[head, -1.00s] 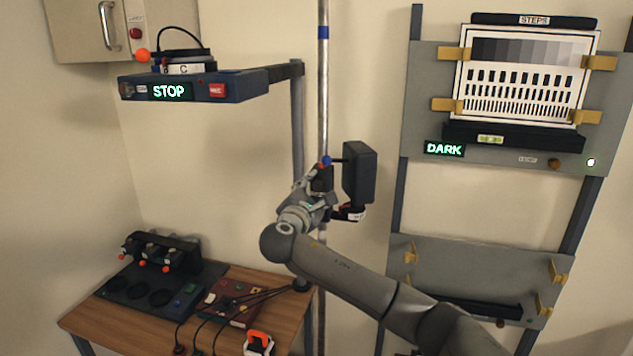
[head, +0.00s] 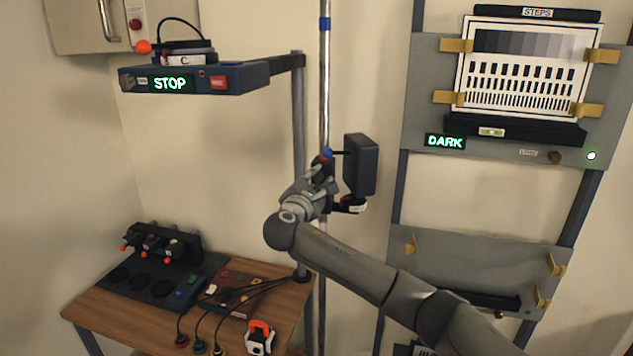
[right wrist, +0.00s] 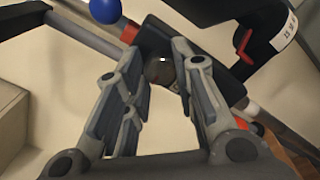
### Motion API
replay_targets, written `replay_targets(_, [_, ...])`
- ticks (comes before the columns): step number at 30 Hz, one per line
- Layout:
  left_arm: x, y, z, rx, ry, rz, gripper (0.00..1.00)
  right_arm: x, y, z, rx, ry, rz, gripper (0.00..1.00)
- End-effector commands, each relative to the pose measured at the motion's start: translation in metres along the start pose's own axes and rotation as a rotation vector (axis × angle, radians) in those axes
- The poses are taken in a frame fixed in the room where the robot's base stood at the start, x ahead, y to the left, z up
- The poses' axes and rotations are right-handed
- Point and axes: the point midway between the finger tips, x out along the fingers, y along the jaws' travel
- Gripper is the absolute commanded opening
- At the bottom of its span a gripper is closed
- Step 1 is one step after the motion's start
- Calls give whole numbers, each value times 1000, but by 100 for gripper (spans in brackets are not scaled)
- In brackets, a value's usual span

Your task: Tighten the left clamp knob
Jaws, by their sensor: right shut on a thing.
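A dark clamp sits on the upright chrome pole (head: 324,95), beside a black box-shaped lamp (head: 360,165). My right gripper (head: 324,180) is at the clamp, just left of the lamp. In the right wrist view, my right gripper (right wrist: 168,62) is shut on a dark round knob (right wrist: 158,70) of the clamp, with one finger on each side. A blue ball (head: 327,154) on the clamp also shows in the wrist view (right wrist: 105,10). In the head view the knob is hidden by the gripper. My left gripper is not in view.
A wooden table (head: 125,318) at lower left carries a dark device (head: 150,285), a red box (head: 240,285) with cables and an orange-and-white item (head: 259,338). A shelf unit reading STOP (head: 170,84) is above. A grey panel with a test chart (head: 525,70) stands right.

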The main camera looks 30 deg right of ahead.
Motion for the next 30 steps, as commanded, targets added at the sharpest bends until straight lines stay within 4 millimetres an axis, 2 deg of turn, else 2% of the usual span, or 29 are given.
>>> replay_targets(11, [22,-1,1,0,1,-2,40,0,-3,-3,134,0,0,1])
replay_targets(30, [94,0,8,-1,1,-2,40,0,-5,-5,720,1,-2,1])
